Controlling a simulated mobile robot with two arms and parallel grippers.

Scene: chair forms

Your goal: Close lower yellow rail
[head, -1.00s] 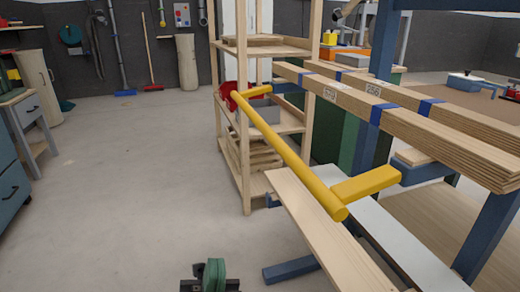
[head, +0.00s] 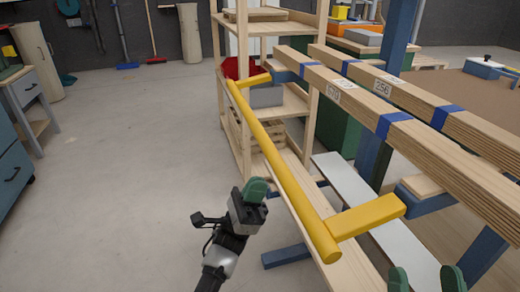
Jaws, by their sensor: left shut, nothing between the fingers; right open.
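The yellow rail (head: 275,160) is a long bar running from the back shelf toward me. Two short yellow arms, a far one (head: 258,79) and a near one (head: 365,216), join it to the blue frame, and it stands out to the left of the stacked wooden beams (head: 350,97). My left gripper (head: 257,190) is shut and empty, just left of the bar's near half, with a small gap in the picture; whether they touch in depth I cannot tell. My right gripper (head: 425,280) is open at the bottom edge, right of the rail's near end; only its green fingertips show.
A wooden shelf unit (head: 240,30) with a red bin (head: 230,68) stands behind the rail. A plank (head: 340,270) and a white board (head: 350,190) lie below it. The grey floor (head: 120,180) on the left is clear.

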